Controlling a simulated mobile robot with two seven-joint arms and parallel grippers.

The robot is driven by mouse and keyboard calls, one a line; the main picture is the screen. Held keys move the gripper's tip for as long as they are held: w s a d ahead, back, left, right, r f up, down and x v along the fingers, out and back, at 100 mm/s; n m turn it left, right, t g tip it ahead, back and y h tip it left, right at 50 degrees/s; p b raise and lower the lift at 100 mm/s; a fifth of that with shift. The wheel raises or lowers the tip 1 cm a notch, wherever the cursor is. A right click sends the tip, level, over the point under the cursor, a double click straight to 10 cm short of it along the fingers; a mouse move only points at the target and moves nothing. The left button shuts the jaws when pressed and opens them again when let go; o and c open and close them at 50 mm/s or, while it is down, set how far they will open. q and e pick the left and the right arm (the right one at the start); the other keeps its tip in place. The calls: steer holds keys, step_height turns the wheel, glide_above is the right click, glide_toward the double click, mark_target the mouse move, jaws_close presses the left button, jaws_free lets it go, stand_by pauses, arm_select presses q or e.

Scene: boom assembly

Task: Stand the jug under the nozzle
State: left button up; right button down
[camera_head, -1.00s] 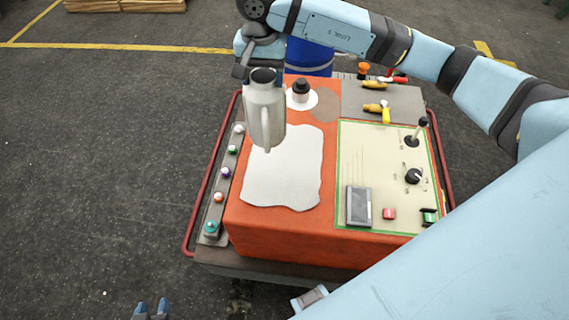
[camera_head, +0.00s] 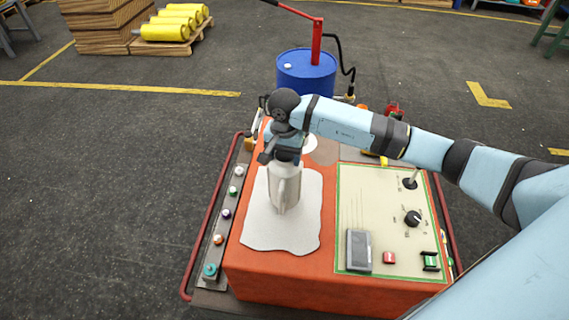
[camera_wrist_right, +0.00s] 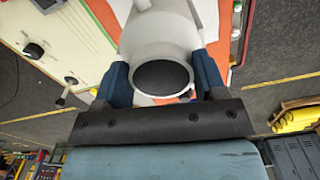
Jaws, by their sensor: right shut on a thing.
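The jug (camera_head: 285,190) is pale grey metal, upright, over the white cloth (camera_head: 262,228) on the orange worktop. Its handle faces the head camera. I cannot tell whether its base touches the cloth. My right gripper (camera_head: 285,152) is shut on the jug near its top. In the right wrist view the two blue fingers sit on either side of the jug's round dark mouth (camera_wrist_right: 162,77). A red hand pump (camera_head: 316,42) with a black hose stands on the blue drum (camera_head: 306,74) behind the bench. My left gripper is out of view.
The control panel (camera_head: 374,200), with knobs, a lever and buttons, lies right of the cloth. Several small coloured knobs line the left edge by a red rail (camera_head: 205,220). Tools lie partly behind my arm. The cloth's front part is clear.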

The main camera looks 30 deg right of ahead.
mark_target(284, 179)
step_height(284, 179, down, 4)
steer(key=shift+p, duration=0.4)
steer(key=shift+f, duration=0.3)
steer(key=shift+f+b, duration=0.15)
steer(key=shift+b, duration=0.2)
steer(key=shift+c, duration=0.9)
jaws_free()
